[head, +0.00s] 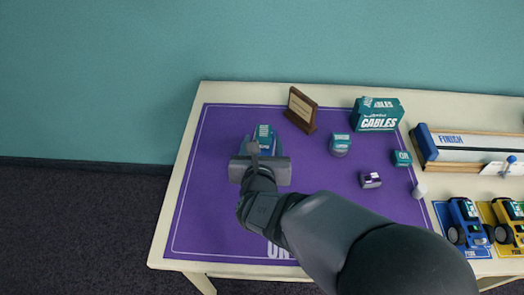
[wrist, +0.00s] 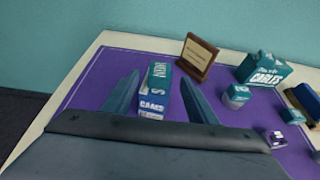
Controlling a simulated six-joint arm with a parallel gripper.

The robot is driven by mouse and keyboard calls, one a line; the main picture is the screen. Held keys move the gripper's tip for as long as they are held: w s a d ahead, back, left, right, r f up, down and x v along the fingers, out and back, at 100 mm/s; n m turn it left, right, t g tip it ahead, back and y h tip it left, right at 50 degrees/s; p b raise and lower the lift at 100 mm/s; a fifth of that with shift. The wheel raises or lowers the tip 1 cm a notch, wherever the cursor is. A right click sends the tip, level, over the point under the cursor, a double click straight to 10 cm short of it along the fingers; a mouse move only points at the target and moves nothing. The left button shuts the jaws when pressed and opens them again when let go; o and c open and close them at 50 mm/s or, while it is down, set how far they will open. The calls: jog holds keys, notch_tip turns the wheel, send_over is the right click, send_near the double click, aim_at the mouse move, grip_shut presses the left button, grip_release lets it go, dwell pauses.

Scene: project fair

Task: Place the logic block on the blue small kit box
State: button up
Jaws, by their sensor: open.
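My gripper (head: 262,146) is open over the left part of the purple mat. In the wrist view its two fingers (wrist: 159,84) stand on either side of a small upright box (wrist: 153,92) with teal, white and blue faces and white lettering. This may be the blue small kit box, and it also shows in the head view (head: 265,132). I see a gap between the box and the fingers. A small purple and white block (head: 370,180), possibly the logic block, lies apart to the right; the wrist view shows it at the right edge (wrist: 276,139).
A small teal box (head: 402,158), a FINISH track (head: 465,140) and toy cars (head: 465,222) are farther right. The mat's left side is clear.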

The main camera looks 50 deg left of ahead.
jog(key=shift+v, duration=1.85)
